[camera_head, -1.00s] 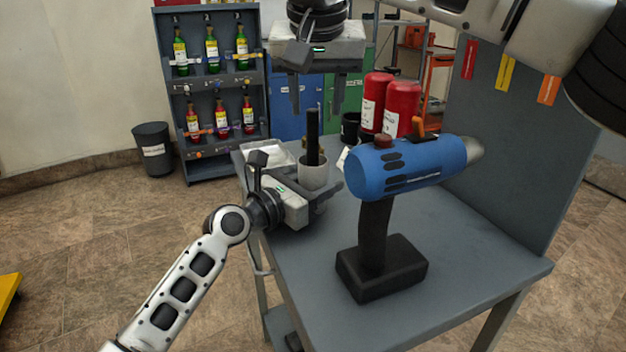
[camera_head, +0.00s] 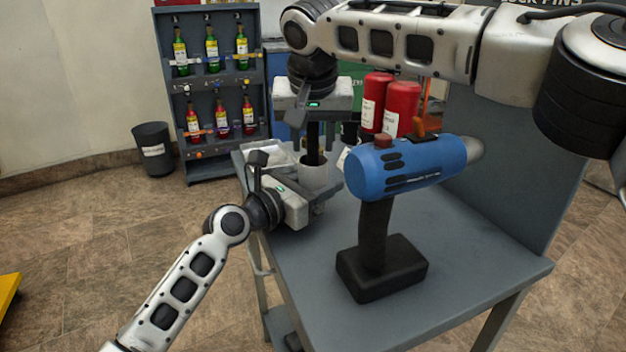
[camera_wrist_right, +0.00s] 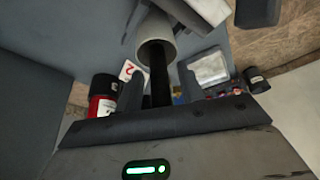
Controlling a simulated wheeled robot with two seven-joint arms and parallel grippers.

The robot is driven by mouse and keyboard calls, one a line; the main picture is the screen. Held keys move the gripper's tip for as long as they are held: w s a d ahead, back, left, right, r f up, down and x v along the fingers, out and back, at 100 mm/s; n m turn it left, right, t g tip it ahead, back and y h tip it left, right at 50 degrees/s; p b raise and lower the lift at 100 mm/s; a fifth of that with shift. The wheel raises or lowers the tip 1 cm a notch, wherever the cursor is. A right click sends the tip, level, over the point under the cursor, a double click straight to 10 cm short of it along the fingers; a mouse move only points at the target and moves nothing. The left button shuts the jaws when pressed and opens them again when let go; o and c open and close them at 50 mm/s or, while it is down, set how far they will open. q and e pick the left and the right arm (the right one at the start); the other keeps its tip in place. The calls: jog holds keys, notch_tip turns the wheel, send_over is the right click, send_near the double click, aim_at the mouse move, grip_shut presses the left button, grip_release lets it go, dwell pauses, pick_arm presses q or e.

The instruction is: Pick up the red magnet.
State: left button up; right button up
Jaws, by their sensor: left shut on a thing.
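I cannot pick out a red magnet for certain. A small red knob (camera_head: 383,141) sits on top of the big blue drill model (camera_head: 410,170). My left gripper (camera_head: 318,200) is shut on a pale grey cup (camera_head: 314,174) at the table's left side. A black rod (camera_head: 312,150) stands upright in the cup; the cup (camera_wrist_right: 155,32) and rod (camera_wrist_right: 160,85) also show in the right wrist view. My right gripper (camera_head: 313,140) is above the cup, pointing down. Its fingers are apart, one on each side of the rod, with small gaps in the wrist view.
The drill stands on the grey table (camera_head: 450,270), right of the cup. Two red cylinders (camera_head: 402,108) stand behind it. A pale tray (camera_head: 265,150) lies left of the cup. A bottle rack (camera_head: 212,100) and a bin (camera_head: 153,150) stand beyond.

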grip_shut()
jog(key=shift+r, duration=0.1)
notch_tip(320, 180, up, 12)
jog(key=s, duration=1.8)
pick_arm(q)
jog(key=o, duration=1)
jog(key=shift+o, duration=0.2)
jog(key=shift+a, duration=0.1)
